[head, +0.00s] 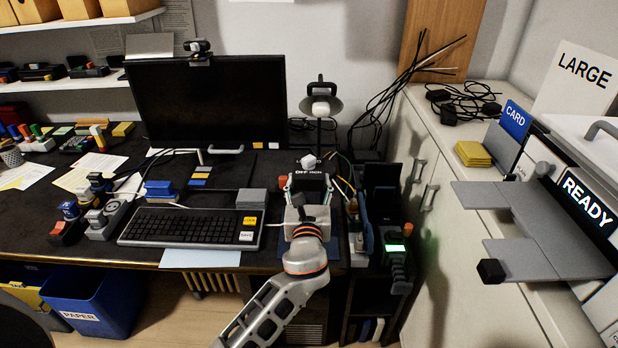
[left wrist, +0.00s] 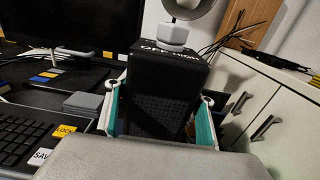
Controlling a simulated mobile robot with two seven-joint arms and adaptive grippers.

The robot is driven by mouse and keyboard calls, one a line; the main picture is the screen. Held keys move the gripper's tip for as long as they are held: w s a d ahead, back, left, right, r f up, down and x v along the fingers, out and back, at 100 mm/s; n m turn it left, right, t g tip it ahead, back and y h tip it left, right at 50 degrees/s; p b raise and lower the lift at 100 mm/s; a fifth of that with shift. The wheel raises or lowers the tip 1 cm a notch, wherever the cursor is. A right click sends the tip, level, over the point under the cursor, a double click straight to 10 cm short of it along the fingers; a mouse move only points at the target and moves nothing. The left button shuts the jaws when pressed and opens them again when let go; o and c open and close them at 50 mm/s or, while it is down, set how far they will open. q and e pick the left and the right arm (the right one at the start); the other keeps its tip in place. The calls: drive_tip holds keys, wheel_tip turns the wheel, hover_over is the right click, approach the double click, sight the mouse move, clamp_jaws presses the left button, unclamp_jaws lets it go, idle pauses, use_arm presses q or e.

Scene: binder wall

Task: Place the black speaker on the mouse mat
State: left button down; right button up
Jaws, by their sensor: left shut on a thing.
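The black speaker (head: 309,177), a dark box with a light knob and dial lettering on top, is at the back of the desk, right of the keyboard. It also shows in the left wrist view (left wrist: 163,88), between the teal finger pads. My left gripper (head: 307,188) is shut on its two sides, and it looks upright. I cannot tell whether its base touches the desk. A dark blue patch that looks like the mouse mat (head: 335,248) shows beside my left wrist near the desk's front edge, mostly hidden under my arm. My right gripper is out of view.
The keyboard (head: 188,226) lies left of my arm, with grey blocks (head: 251,199) behind it. A lamp (head: 320,104) stands behind the speaker. A handset with a green screen (head: 397,250) and upright items stand close on the right. The monitor (head: 210,100) is at the back.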

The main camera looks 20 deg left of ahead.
use_arm(q)
drive_tip(key=shift+f+b, duration=0.65)
drive_tip(key=shift+f, duration=1.25)
drive_tip(key=c, duration=0.9)
unclamp_jaws()
drive_tip(key=shift+f, duration=0.2)
drive_tip(key=shift+o, duration=0.2)
drive_tip(key=v, duration=1.2)
drive_tip(key=shift+r, duration=0.15)
drive_tip(key=shift+s+a, duration=0.1)
